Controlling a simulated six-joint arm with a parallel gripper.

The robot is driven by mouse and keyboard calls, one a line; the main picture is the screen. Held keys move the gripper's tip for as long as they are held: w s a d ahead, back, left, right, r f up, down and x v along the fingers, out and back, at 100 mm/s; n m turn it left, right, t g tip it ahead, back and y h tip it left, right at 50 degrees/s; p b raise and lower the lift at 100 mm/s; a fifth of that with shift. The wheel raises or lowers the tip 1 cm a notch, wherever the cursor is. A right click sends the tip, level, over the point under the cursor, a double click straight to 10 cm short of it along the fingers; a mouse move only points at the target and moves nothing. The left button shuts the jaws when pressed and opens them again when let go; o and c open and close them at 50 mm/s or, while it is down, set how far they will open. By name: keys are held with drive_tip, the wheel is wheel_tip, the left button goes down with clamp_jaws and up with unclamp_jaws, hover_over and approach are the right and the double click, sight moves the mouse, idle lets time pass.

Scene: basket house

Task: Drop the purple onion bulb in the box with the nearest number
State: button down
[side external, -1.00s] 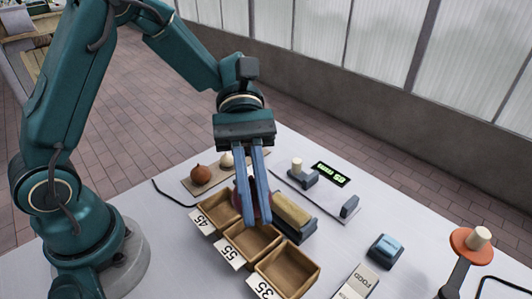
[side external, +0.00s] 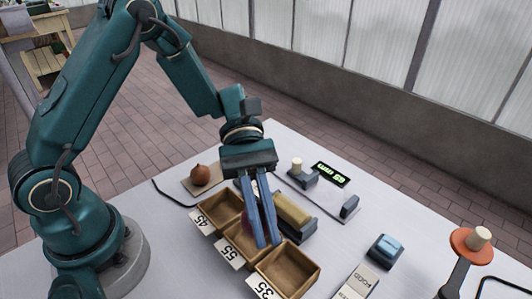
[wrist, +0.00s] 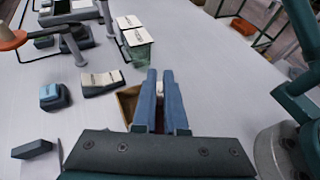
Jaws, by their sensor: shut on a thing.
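My gripper (side external: 268,243) is shut on the purple onion bulb (side external: 247,226), which is mostly hidden by the blue fingers. The fingers point down over the middle box, labelled 55 (side external: 232,246); I cannot tell how far the bulb is below its rim. To its left is the box labelled 45 (side external: 220,207), to its right the empty box labelled 35 (side external: 292,265). A display (side external: 331,174) shows green digits upside down, perhaps 59 mm. In the wrist view my gripper (wrist: 160,72) covers most of a wooden box (wrist: 127,100).
A brown onion (side external: 201,175) lies on a board behind the boxes. A yellowish padded block (side external: 292,211) stands close behind the boxes. A sliding-jaw gauge (side external: 318,190) lies behind it. A blue-topped block (side external: 385,249) and an orange-topped stand (side external: 470,240) are at right.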

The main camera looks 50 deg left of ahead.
sight(259, 204)
drive_tip(key=c, duration=0.9)
unclamp_jaws()
drive_tip(key=shift+v, duration=2.6)
